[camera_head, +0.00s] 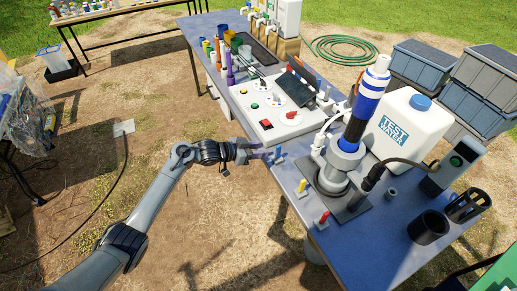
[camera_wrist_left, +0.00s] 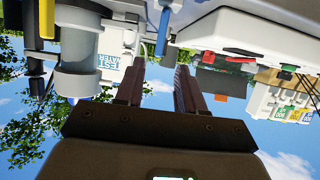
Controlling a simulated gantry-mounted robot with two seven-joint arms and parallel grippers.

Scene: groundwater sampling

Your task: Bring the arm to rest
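My left arm (camera_head: 150,205) reaches in from the lower left in the head view. Its gripper (camera_head: 262,151) is at the near edge of the blue-topped table (camera_head: 262,172), close to a small blue handle (camera_head: 279,156). In the left wrist view the two dark fingers of the left gripper (camera_wrist_left: 160,75) stand apart with nothing between them. The blue handle (camera_wrist_left: 163,32) shows past the fingertips there; I cannot tell whether they touch it. My right gripper is in neither view.
A blue-and-white cylinder (camera_head: 360,110) stands on a grey base beside a white TEST WATER jug (camera_head: 409,122). Yellow (camera_head: 302,187) and red (camera_head: 322,219) handles line the near edge. A control panel (camera_head: 262,110) lies behind. Ground left of the table is mostly clear.

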